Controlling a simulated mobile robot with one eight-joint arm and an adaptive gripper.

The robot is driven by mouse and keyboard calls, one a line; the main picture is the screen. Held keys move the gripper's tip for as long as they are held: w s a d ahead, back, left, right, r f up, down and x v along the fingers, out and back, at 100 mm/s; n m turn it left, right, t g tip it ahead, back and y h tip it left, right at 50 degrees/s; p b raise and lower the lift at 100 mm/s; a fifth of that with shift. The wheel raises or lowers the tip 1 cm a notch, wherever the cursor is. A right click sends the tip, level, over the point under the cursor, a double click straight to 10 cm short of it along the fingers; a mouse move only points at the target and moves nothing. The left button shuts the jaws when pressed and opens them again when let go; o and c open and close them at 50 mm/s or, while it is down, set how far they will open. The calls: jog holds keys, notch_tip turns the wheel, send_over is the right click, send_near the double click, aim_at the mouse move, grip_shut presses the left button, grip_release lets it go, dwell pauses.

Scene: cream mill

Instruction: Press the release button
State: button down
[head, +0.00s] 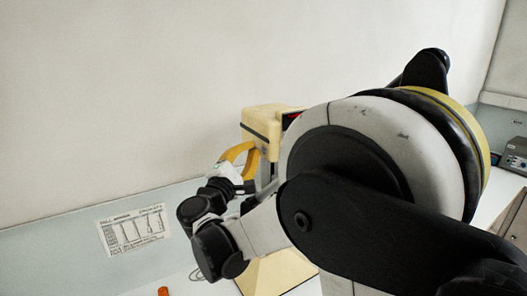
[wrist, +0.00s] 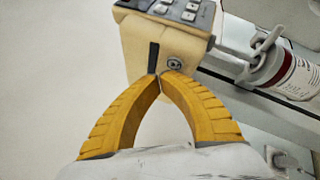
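The cream-coloured mill (head: 262,113) stands on the bench, partly hidden behind my arm in the head view. In the wrist view the mill's head (wrist: 137,45) shows a dark vertical slot and, right of it, a small round grey button (wrist: 174,64) with a marking I cannot read. It may be the release button. My gripper (wrist: 159,76) has yellow ribbed fingers with their tips together and nothing between them. The tips appear just below the slot and button; I cannot tell whether they touch the mill. In the head view my gripper (head: 251,151) is beside the mill.
Grey keys (wrist: 180,8) sit on the mill's upper face. A white cylinder with a red label (wrist: 290,76) is at the right of the wrist view. A printed sheet (head: 134,229) and an orange object (head: 163,291) are at left. A grey device (head: 515,152) stands far right.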

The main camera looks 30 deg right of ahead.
jog(key=shift+d, duration=0.1)
jog(key=shift+d, duration=0.35)
jog(key=shift+d, duration=0.3)
dwell(0.7)
jog(key=shift+a, duration=0.1)
jog(key=shift+a+b, duration=0.35)
jog(key=shift+a, duration=0.3)
jog(key=shift+a, duration=2.5)
